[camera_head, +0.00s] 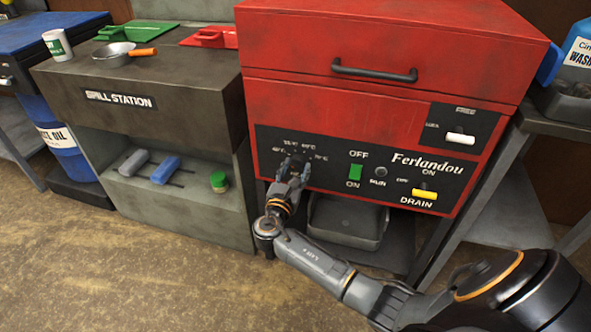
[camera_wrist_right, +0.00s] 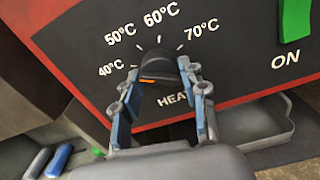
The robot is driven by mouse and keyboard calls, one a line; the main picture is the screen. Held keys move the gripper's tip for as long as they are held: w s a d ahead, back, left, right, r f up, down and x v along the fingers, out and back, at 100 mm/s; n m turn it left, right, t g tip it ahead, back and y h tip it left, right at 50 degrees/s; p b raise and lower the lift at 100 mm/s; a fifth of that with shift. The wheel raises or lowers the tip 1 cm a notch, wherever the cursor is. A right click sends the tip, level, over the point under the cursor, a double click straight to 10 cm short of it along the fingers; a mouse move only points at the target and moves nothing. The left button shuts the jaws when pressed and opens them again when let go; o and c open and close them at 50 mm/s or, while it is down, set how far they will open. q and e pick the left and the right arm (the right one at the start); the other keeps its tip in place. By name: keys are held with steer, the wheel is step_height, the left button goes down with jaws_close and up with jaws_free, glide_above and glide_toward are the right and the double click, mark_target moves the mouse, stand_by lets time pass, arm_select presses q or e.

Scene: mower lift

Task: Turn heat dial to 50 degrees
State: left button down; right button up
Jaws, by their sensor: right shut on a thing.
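The heat dial (camera_wrist_right: 158,64) is a dark round knob on the black panel of the red machine. Its orange mark points left, toward the 40°C label (camera_wrist_right: 111,69). The 50°C label (camera_wrist_right: 121,34) is above and to the left of the dial. My right gripper (camera_wrist_right: 160,76) is shut on the dial, with one finger on each side of it. In the head view the right gripper (camera_head: 291,167) is at the panel's left part and hides most of the dial. My left gripper is not in view.
A green switch (camera_head: 355,173) and a yellow drain lever (camera_head: 424,194) are on the panel to the right. A grey tray (camera_head: 345,222) is below the panel. The spill station (camera_head: 130,105) stands close by on the left.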

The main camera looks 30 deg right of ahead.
steer(key=m+b, duration=0.1)
steer(key=m, duration=0.3)
steer(key=shift+f+m, duration=0.1)
steer(key=shift+m, duration=0.3)
steer(key=shift+m+b, duration=0.35)
steer(key=shift+m, duration=0.75)
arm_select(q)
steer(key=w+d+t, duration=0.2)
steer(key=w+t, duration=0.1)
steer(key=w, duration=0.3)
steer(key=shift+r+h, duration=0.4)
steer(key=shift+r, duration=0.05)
arm_select(e)
steer(key=shift+m, duration=0.4)
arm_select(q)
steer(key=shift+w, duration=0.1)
arm_select(e)
steer(key=o, duration=1.1)
steer(key=shift+o, duration=0.2)
steer(key=v, duration=1.2)
